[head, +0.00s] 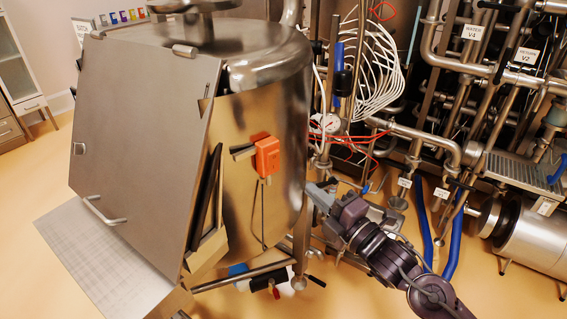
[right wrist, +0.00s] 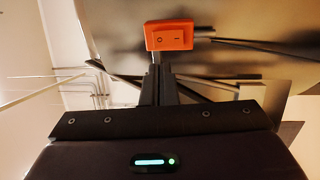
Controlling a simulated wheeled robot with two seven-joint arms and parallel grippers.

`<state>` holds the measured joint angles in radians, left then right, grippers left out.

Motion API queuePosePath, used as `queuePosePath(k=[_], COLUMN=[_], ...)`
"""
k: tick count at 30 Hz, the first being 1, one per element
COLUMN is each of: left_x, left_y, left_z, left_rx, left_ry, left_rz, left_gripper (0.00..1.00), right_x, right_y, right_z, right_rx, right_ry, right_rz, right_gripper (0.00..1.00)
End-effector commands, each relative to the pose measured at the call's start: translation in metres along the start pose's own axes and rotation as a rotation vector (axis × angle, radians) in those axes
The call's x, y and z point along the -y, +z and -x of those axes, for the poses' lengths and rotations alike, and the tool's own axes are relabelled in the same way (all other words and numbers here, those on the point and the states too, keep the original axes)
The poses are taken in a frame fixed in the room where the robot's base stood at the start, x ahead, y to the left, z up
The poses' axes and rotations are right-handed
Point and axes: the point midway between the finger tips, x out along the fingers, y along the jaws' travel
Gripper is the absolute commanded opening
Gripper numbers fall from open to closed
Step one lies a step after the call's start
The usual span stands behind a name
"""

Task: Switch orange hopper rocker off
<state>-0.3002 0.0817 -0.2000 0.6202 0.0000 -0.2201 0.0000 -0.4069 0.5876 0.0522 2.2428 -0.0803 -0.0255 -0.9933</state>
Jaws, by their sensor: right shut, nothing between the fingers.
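The orange hopper rocker (head: 267,157) is a small orange box on the side of the shiny steel hopper (head: 285,100). In the right wrist view the rocker (right wrist: 172,36) shows a circle mark on its left half and a line mark on its right half. I cannot tell which half is pressed in. My right gripper (head: 318,192) is shut and empty, to the right of and lower than the rocker in the head view. In the right wrist view its fingers (right wrist: 157,72) point toward the lower left part of the orange box. My left gripper is not in view.
A large grey steel panel with a handle (head: 145,140) covers the hopper's left front. Pipes, valves and white hoses (head: 375,75) crowd the right side. Blue hoses (head: 424,222) hang behind my right arm. A steel ledge (head: 105,255) sticks out at lower left.

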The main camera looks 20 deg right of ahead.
Motion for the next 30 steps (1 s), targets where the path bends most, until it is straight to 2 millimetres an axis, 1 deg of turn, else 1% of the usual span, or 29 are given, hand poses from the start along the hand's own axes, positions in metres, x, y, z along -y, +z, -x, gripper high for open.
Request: queuePosePath(k=[1, 9, 16, 21, 30], left_x=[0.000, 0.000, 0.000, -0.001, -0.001], left_y=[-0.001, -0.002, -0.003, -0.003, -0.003], left_z=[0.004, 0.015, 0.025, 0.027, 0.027], left_rx=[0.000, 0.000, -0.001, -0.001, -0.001], left_ry=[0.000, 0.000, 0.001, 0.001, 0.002], left_rz=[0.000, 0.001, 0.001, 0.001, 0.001], left_gripper=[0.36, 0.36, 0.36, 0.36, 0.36], right_x=[-0.003, -0.004, -0.003, -0.001, 0.001], right_y=[0.001, 0.001, 0.000, 0.000, 0.000], right_z=[-0.010, -0.057, -0.093, -0.106, -0.108], right_rx=[0.002, 0.002, 0.000, 0.001, 0.001], right_ry=[0.003, 0.003, 0.001, 0.000, -0.001], right_rz=[-0.002, -0.002, -0.002, 0.000, 0.000], right_gripper=[0.00, 0.00, 0.00, 0.00, 0.00])
